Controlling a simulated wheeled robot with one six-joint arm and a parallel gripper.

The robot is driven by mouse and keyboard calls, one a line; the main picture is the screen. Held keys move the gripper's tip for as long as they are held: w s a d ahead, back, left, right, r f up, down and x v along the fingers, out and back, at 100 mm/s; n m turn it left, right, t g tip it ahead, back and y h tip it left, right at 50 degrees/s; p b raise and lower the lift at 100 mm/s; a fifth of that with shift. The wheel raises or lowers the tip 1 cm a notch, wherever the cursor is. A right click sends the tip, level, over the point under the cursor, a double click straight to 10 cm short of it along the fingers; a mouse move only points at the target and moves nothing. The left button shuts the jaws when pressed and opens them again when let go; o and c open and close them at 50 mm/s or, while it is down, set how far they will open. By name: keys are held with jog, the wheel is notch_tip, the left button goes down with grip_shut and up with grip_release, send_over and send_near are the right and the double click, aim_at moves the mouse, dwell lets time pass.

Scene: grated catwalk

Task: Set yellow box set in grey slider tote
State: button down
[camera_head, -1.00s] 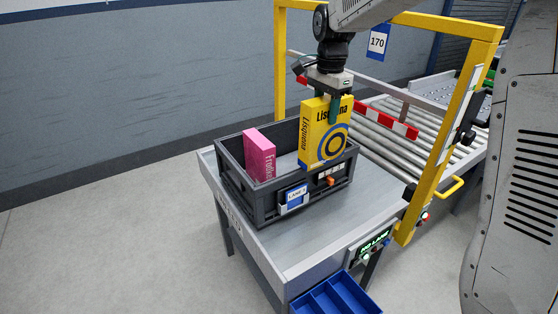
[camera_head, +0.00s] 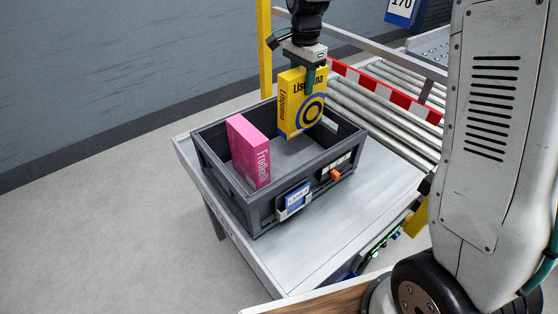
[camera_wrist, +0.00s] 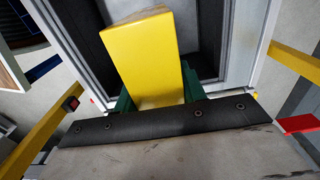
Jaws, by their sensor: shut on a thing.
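The yellow box (camera_head: 290,104), lettered "Lisquena" with blue rings, hangs upright from my gripper (camera_head: 310,80) over the back part of the grey tote (camera_head: 258,209). My gripper is shut on its top. In the wrist view the yellow box (camera_wrist: 150,65) fills the middle between the green fingers (camera_wrist: 158,100), with the tote's dark walls (camera_wrist: 83,45) around it. The box's lower end appears within the tote's opening; I cannot tell whether it touches the floor. A pink box (camera_head: 248,152) stands in the tote's left part.
The tote stands on a grey table (camera_head: 310,240). A roller conveyor (camera_head: 385,112) with a red and white bar (camera_head: 390,92) lies behind at the right. A yellow post (camera_head: 264,50) rises behind the tote. The table's front right is clear.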

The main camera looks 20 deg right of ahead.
aim_at(300, 113)
notch_tip(300, 113, down, 10)
jog(key=shift+f, duration=0.2)
dwell(0.3)
jog(key=c, duration=0.8)
grip_release()
jog(key=shift+f, duration=0.15)
